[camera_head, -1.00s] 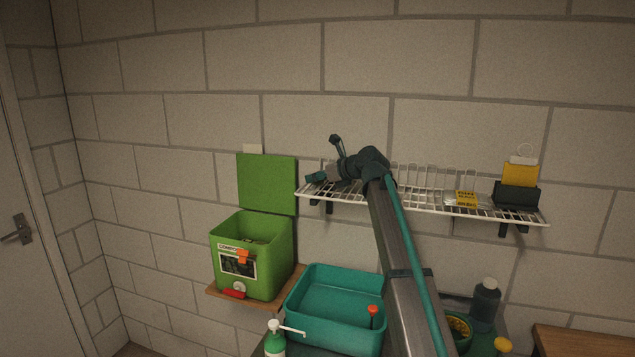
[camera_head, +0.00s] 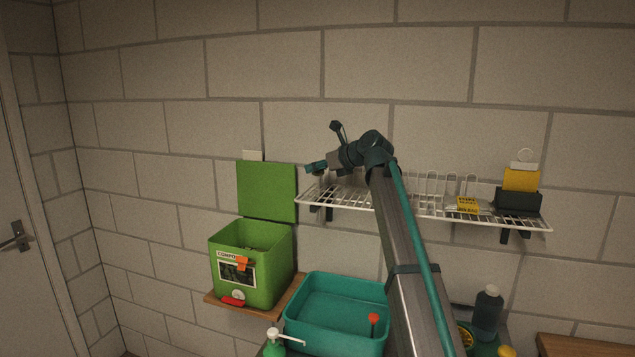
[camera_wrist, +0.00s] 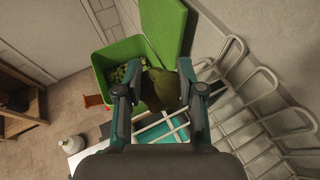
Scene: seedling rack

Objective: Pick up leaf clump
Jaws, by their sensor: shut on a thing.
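The leaf clump (camera_wrist: 160,88) is a dull olive-green mass between the two fingers of my gripper (camera_wrist: 158,84) in the wrist view. The fingers are shut on it, one on each side. In the head view my gripper (camera_head: 314,167) is just above the left end of the white wire rack (camera_head: 426,210). The clump cannot be made out in the head view. The rack's wire loops (camera_wrist: 275,88) show at the right of the wrist view.
A green compost bin (camera_head: 262,287) with its lid (camera_head: 266,192) raised stands below left of the rack. A teal tub (camera_head: 333,335) is below the rack. A yellow box (camera_head: 467,205) and a dark holder (camera_head: 518,202) occupy the rack's right end.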

